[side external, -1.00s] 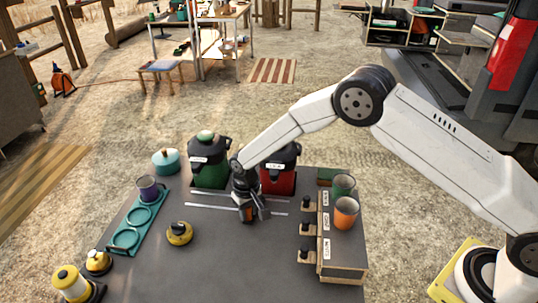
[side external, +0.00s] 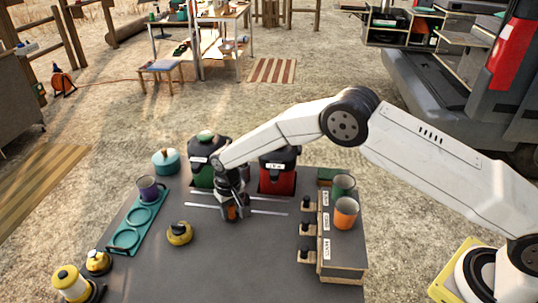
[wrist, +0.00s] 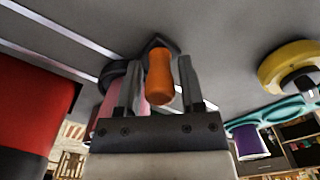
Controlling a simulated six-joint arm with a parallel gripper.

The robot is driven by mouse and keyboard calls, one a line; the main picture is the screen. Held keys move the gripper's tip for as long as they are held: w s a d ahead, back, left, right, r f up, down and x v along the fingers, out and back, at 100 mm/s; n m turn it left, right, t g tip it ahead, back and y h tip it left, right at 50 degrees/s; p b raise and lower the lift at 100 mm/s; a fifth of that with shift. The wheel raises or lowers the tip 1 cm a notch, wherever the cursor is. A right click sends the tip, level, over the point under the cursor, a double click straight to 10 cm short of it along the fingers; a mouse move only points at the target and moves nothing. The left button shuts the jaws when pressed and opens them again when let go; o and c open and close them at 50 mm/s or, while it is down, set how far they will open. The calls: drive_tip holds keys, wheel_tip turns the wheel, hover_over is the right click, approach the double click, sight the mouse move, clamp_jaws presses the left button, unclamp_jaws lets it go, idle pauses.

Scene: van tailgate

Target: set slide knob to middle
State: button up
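The slide knob, with an orange handle (wrist: 159,77) on a dark base, sits on two pale parallel rails on the grey tabletop. In the side view the knob (side external: 231,213) is a little left of the middle of the rails (side external: 265,211). My gripper (side external: 231,203) points down over it. The exact finger contact is hard to see. The knob's lower part is partly hidden by the handle and fingers.
A green dispenser (side external: 203,171) and a red dispenser (side external: 278,179) stand just behind the rails. A wooden box with switches (side external: 343,254) and cups is to the right. The front tabletop is clear.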

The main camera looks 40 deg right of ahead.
idle(0.3)
drive_tip(key=shift+r, duration=3.9)
drive_tip(key=shift+d+r, duration=0.1)
drive_tip(key=shift+s+d+r, duration=0.15)
drive_tip(key=shift+d+r, duration=0.05)
drive_tip(key=shift+d, duration=0.05)
drive_tip(key=s+d+r+t, duration=0.1)
drive_tip(key=s+d+r, duration=0.7)
drive_tip(key=s+d, duration=0.6)
drive_tip(key=s, duration=0.5)
drive_tip(key=s+d+t, duration=0.1)
drive_tip(key=s+d, duration=0.3)
drive_tip(key=s, duration=0.4)
drive_tip(key=shift+r+t, duration=0.3)
drive_tip(key=shift+r, duration=0.05)
